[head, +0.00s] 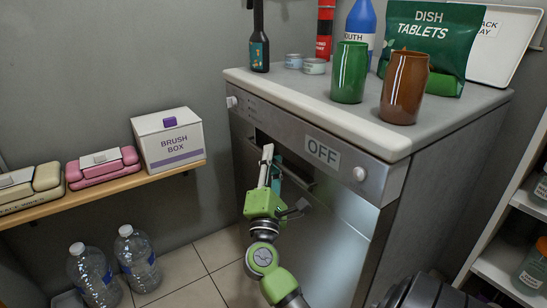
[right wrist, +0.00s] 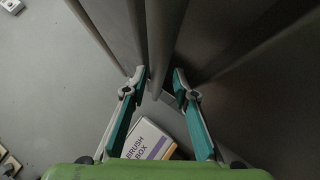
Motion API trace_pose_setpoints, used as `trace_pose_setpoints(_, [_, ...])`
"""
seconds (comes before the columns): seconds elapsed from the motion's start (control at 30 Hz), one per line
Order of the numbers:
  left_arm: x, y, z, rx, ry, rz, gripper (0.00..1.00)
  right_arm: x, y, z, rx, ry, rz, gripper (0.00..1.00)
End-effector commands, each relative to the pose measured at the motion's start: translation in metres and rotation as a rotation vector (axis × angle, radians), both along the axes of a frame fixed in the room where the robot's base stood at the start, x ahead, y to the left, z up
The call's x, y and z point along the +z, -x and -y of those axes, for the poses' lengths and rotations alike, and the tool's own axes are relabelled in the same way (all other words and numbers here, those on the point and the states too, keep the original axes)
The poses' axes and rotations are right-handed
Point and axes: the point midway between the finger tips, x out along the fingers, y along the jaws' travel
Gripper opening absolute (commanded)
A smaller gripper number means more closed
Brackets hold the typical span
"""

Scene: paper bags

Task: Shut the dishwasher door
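The dishwasher (head: 365,150) is a grey metal unit under a white worktop, with an OFF label on its control panel. Its door (head: 335,235) is the brushed metal front below the panel. A dark gap shows at the door's upper left, below the panel; I cannot tell how far the door stands ajar. My right gripper (head: 268,160) is in front of this gap. In the right wrist view my right gripper (right wrist: 155,88) has its fingers apart, with a grey bar or edge (right wrist: 160,40) between them. Contact is unclear. My left gripper is out of view.
A wooden shelf (head: 95,190) on the left holds a brush box (head: 168,138) and other boxes. Water bottles (head: 137,258) stand on the floor below. Vases (head: 405,88), a dish tablets bag (head: 430,45) and bottles stand on the worktop. A shelving unit (head: 510,215) is at right.

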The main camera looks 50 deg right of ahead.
Motion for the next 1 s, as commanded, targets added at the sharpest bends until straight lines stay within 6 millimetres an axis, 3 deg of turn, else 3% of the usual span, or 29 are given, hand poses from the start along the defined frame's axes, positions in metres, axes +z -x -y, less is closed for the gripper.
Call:
trace_pose_setpoints(0.5, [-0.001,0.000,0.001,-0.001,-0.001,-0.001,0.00,-0.039,0.054,-0.072,-0.001,-0.001,-0.003,0.26])
trace_pose_setpoints(1.0, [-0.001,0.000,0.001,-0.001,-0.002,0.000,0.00,-0.042,0.061,-0.081,-0.001,0.000,0.002,0.26])
